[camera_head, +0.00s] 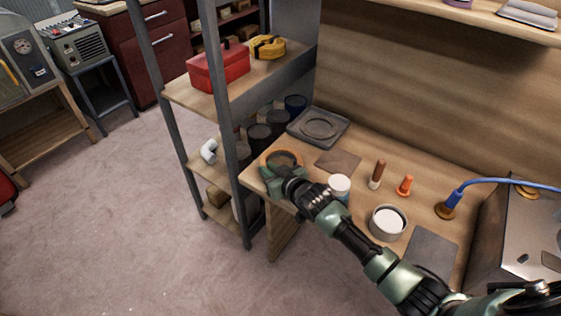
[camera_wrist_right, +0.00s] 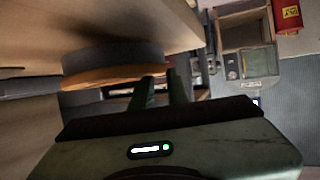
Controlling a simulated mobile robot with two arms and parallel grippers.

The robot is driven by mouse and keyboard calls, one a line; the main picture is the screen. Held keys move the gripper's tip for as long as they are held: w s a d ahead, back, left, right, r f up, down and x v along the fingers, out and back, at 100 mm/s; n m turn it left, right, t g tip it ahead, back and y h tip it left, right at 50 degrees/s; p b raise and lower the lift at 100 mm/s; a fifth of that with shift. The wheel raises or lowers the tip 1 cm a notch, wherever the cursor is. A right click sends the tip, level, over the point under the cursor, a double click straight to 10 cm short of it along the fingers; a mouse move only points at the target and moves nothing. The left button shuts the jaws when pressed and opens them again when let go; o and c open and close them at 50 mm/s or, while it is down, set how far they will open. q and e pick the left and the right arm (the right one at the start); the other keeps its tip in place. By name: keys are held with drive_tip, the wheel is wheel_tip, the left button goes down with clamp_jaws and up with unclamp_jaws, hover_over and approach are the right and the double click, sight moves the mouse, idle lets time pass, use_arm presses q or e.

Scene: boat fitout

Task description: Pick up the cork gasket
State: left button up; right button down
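The cork gasket (camera_head: 284,156) is an orange-brown ring around a dark middle, near the bench's front left corner in the head view. In the right wrist view the cork (camera_wrist_right: 100,77) is a thin tan-orange layer against a thicker dark grey round piece (camera_wrist_right: 115,56). My right gripper (camera_head: 267,175) is at the near edge of the ring. In the wrist view its two fingers (camera_wrist_right: 162,82) are a little apart, with a gap between them at the end of the cork edge. Contact cannot be told. My left gripper is not in view.
A white-topped jar (camera_head: 339,184) stands close beside my right wrist. A round tin (camera_head: 388,222), a brown-handled tool (camera_head: 377,174) and an orange plug (camera_head: 405,186) stand farther right. A grey plate (camera_head: 318,127) lies behind. A shelf post (camera_head: 232,150) rises close to the left.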

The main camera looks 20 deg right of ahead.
wheel_tip(320, 180, up, 20)
drive_tip(key=p, duration=0.1)
drive_tip(key=shift+f, duration=0.15)
idle(0.5)
